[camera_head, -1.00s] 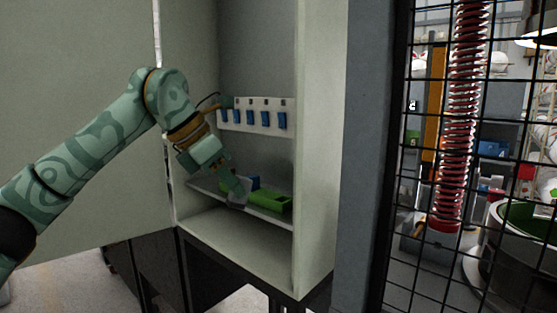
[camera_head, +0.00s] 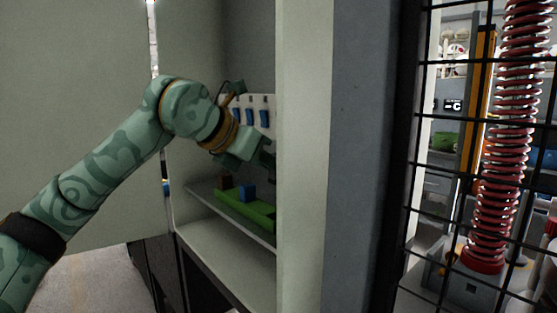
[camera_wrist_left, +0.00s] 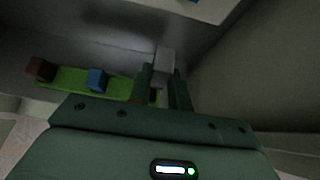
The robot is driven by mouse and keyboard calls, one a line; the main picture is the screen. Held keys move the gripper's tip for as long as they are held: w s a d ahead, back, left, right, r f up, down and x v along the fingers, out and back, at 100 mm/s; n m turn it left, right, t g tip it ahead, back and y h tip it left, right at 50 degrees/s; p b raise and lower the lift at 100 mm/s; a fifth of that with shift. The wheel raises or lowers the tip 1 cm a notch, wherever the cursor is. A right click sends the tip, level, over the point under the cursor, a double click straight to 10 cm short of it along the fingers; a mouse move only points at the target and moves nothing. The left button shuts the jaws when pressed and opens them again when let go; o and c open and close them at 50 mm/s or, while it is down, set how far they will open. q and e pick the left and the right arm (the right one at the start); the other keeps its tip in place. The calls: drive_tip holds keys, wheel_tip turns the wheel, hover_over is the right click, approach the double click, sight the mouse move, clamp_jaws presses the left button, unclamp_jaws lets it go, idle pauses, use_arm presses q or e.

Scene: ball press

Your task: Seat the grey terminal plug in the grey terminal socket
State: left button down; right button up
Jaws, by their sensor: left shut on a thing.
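My left gripper (camera_head: 268,156) is inside the open cabinet, above the shelf, partly behind the cabinet's right wall edge in the head view. In the left wrist view its two fingers (camera_wrist_left: 163,78) are shut on a grey block, the grey terminal plug (camera_wrist_left: 165,62), held clear of the shelf. A white strip with blue pieces (camera_head: 256,102) is on the back wall above the gripper; only its left part shows. The grey terminal socket cannot be made out. My right gripper is not in view.
On the shelf is a green tray (camera_head: 233,206) with a blue block (camera_head: 248,192) and a brown-red block (camera_head: 227,181). The cabinet's right wall (camera_head: 303,150) stands close to the gripper. A black mesh fence (camera_head: 480,180) is farther right.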

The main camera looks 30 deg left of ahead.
use_arm(q)
drive_tip(key=b, duration=0.3)
hover_over(267, 219)
drive_tip(key=shift+f, duration=2.8)
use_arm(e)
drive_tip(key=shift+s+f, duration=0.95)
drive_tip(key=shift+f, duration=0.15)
use_arm(q)
drive_tip(key=shift+r+p, duration=0.1)
drive_tip(key=shift+p, duration=0.65)
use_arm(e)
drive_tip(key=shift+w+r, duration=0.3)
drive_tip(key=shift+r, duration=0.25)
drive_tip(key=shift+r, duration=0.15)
use_arm(q)
drive_tip(key=shift+f+b, duration=0.75)
drive_tip(key=shift+f, duration=1.05)
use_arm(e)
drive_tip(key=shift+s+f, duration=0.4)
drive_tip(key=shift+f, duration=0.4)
